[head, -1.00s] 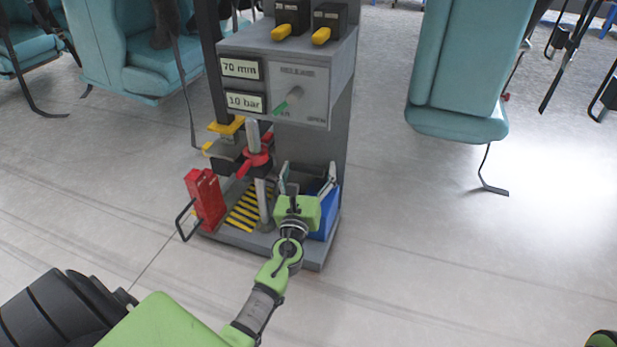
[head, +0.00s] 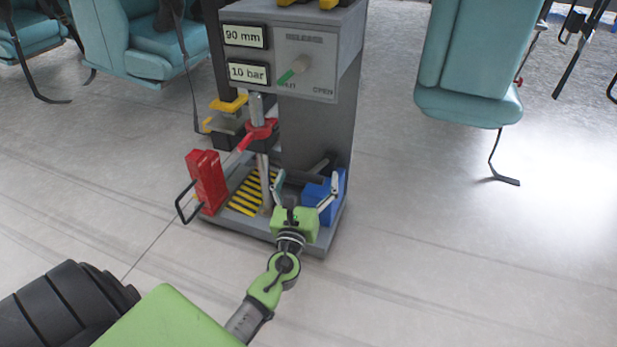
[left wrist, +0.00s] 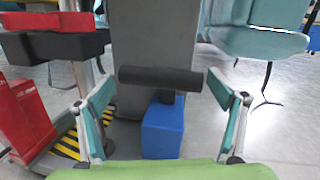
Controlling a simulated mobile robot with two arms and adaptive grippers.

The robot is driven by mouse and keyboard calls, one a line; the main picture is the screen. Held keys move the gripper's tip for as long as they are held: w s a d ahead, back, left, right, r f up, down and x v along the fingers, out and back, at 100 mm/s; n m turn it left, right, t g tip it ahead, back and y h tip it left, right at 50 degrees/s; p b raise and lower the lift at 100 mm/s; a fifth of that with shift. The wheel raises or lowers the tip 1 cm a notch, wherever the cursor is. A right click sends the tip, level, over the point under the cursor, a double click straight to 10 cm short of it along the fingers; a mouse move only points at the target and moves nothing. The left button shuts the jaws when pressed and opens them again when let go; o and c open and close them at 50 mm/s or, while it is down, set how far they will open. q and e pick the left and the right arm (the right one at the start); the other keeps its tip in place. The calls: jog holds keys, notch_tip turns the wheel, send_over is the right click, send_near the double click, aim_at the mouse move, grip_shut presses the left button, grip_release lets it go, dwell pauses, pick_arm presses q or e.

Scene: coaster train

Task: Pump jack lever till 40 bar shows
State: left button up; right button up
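The grey jack stand (head: 340,95) has two displays: the upper one (head: 246,37) reads 90 mm, the lower one (head: 249,73) reads 10 bar. The blue pump block (head: 327,197) sits at the right of its base and also shows in the left wrist view (left wrist: 163,130). Its dark lever has a black crosswise grip (left wrist: 161,78). My left gripper (head: 306,182) is open at the block, its fingers spread to either side. In the left wrist view the lever grip lies ahead between the fingertips, with no clear contact. My right gripper is out of view.
A red block with a black handle (head: 206,182) stands at the base's left. A red clamp (head: 260,134) sits on the post above a striped plate. Teal seats (head: 469,60) stand around; the floor at right is clear.

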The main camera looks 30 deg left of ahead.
pick_arm(q)
jog(key=shift+r, duration=0.1)
jog(key=v, duration=1.2)
